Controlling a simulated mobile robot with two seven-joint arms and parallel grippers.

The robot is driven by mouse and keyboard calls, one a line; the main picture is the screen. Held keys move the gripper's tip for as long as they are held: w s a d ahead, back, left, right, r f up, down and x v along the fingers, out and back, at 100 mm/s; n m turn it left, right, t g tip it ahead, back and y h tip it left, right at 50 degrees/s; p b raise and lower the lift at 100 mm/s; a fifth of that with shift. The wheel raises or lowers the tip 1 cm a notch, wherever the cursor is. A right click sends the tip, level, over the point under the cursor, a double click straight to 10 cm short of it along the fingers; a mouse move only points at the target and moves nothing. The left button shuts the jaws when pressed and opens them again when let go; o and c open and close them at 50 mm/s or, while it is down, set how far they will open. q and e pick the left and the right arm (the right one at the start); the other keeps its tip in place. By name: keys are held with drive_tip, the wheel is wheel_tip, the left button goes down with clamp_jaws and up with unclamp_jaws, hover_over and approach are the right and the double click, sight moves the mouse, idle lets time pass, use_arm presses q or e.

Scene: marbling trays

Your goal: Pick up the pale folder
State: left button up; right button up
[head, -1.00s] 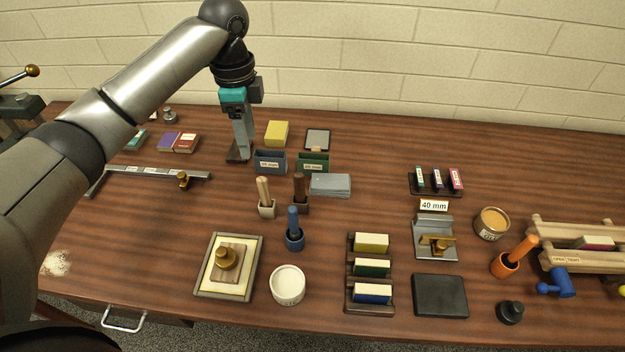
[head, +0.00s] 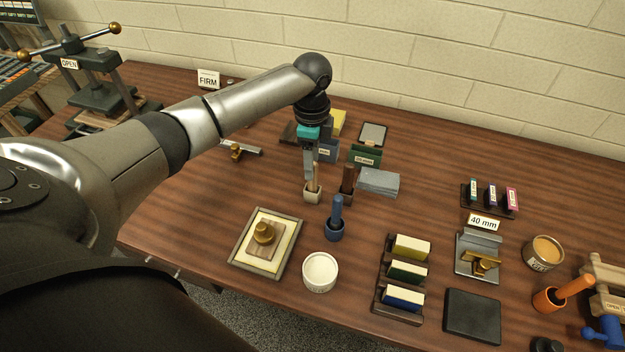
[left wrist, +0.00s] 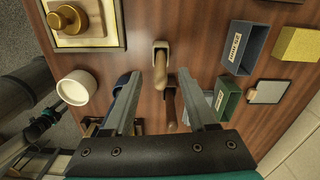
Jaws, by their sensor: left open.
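The pale folder (left wrist: 160,68) stands in a small pale holder (head: 313,196). In the left wrist view it shows between the two fingers of my left gripper (left wrist: 160,80). In the head view my left gripper (head: 312,182) points down over the holder, with its fingers hiding most of the folder. The gripper is open, and I see no clear contact with the folder. A dark brown folder (head: 348,180) stands in its own holder just to the right. My right gripper's jaws do not show.
A blue-handled tool (head: 336,211) stands in a blue holder close in front. Grey blocks (head: 380,181), a green bin (head: 364,157) and a blue bin (head: 327,151) are behind. A framed tray (head: 240,262) and a white tub (head: 320,271) are nearer the front edge.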

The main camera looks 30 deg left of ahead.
use_arm(q)
drive_tip(key=shift+f, duration=1.4)
clamp_jaws()
